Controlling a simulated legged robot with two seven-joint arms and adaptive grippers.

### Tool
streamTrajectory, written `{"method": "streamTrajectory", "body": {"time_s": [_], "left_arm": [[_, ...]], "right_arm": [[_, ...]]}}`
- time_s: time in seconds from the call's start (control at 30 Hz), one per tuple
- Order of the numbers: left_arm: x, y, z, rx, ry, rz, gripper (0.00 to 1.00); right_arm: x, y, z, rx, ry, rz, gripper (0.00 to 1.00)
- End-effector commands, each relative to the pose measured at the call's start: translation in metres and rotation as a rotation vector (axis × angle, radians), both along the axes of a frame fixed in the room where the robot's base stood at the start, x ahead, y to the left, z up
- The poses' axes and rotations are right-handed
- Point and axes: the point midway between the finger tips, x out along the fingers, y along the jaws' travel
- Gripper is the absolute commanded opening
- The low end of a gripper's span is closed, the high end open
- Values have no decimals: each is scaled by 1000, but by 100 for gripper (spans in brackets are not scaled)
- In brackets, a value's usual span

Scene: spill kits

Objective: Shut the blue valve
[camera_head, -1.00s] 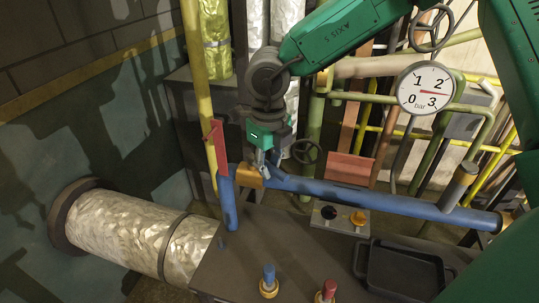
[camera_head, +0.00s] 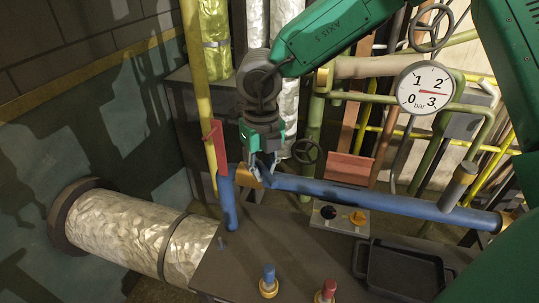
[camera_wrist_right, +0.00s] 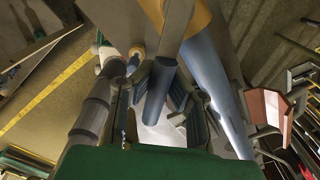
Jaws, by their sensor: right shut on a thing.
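The blue pipe (camera_head: 370,200) runs across the head view, with a brass valve body (camera_head: 247,178) near its left end. In the right wrist view the valve's grey lever (camera_wrist_right: 175,32) comes off beside the blue pipe (camera_wrist_right: 207,75) and ends in a blue grip (camera_wrist_right: 160,82). The lever stands at an angle to the pipe. My right gripper (camera_head: 262,172) is at the valve, pointing down. Its fingers (camera_wrist_right: 162,98) are on both sides of the blue grip, shut on it. In the head view the gripper hides most of the lever. My left gripper is not in view.
A red plate (camera_head: 216,148) stands just left of the valve. A pressure gauge (camera_head: 425,88), a dark handwheel (camera_head: 306,151) and several pipes are behind. A blue-topped knob (camera_head: 268,279), a red-topped knob (camera_head: 327,292) and a black tray (camera_head: 395,272) are in front.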

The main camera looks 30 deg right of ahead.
Motion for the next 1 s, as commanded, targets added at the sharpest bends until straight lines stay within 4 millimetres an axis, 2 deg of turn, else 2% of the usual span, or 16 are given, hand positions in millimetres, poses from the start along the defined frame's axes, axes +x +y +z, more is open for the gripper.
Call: {"method": "streamTrajectory", "body": {"time_s": [0.2,0.43,0.6,0.87,1.0], "left_arm": [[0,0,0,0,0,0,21],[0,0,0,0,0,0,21],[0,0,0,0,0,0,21],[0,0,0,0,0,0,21],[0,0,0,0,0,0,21]], "right_arm": [[4,9,2,3,-7,-123,0],[4,9,2,4,-8,-130,0],[6,16,2,5,-8,-244,0],[7,17,3,6,-9,-259,0],[10,22,3,2,-11,-355,0]]}}
